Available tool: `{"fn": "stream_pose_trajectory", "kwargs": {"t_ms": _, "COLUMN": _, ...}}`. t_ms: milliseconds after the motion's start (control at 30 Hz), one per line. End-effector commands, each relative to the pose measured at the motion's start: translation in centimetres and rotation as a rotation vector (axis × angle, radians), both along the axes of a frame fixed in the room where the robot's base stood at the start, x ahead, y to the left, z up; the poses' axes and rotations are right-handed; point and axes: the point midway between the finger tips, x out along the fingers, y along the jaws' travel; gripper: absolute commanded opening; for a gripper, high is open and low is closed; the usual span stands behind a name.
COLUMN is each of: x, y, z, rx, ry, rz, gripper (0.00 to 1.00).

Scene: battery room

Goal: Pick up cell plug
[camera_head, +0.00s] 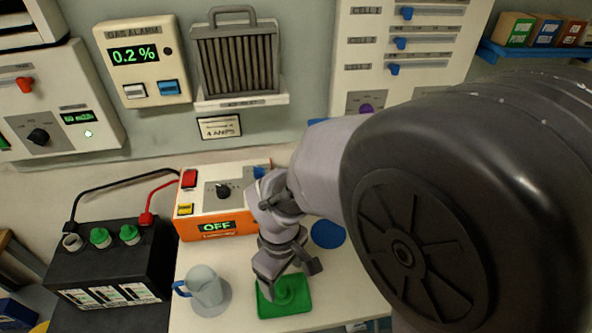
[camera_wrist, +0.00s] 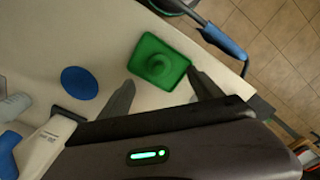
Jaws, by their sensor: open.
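A green cell plug (camera_head: 288,289) sits on a small green tray (camera_head: 301,306) near the front of the white table. In the wrist view the plug (camera_wrist: 158,66) shows as a round knob in the middle of the tray (camera_wrist: 178,50). My gripper (camera_head: 290,275) is over the tray in the head view and partly hides it. In the wrist view my gripper (camera_wrist: 161,86) is open and empty, with its two fingers apart and the plug beyond them, between their lines. How far the fingertips are above the plug I cannot tell.
A grey jug (camera_head: 205,288) stands left of the tray. The orange charger (camera_head: 217,198) reads OFF behind. A black battery (camera_head: 110,265) with two green plugs stands at left. A flat blue disc (camera_head: 327,234) lies behind the tray. The table edge is close to the tray.

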Motion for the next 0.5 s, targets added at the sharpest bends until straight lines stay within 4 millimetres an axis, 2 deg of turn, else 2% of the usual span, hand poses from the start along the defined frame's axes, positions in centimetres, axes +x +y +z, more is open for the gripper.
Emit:
{"fn": "stream_pose_trajectory", "kwargs": {"t_ms": 33, "x": 0.0, "y": -0.1, "z": -2.0, "rx": -0.002, "ry": 0.002, "rz": -0.001, "gripper": 0.75}}
{"fn": "stream_pose_trajectory", "kwargs": {"t_ms": 100, "x": 0.0, "y": 0.0, "z": -3.4, "rx": -0.001, "ry": 0.002, "rz": -0.002, "gripper": 0.75}}
{"fn": "stream_pose_trajectory", "kwargs": {"t_ms": 367, "x": 0.3, "y": 0.4, "z": -5.9, "rx": 0.0, "ry": 0.0, "rz": -0.002, "gripper": 0.75}}
{"fn": "stream_pose_trajectory", "kwargs": {"t_ms": 500, "x": 0.7, "y": 1.0, "z": -8.9, "rx": 0.0, "ry": 0.0, "rz": -0.003, "gripper": 0.75}}
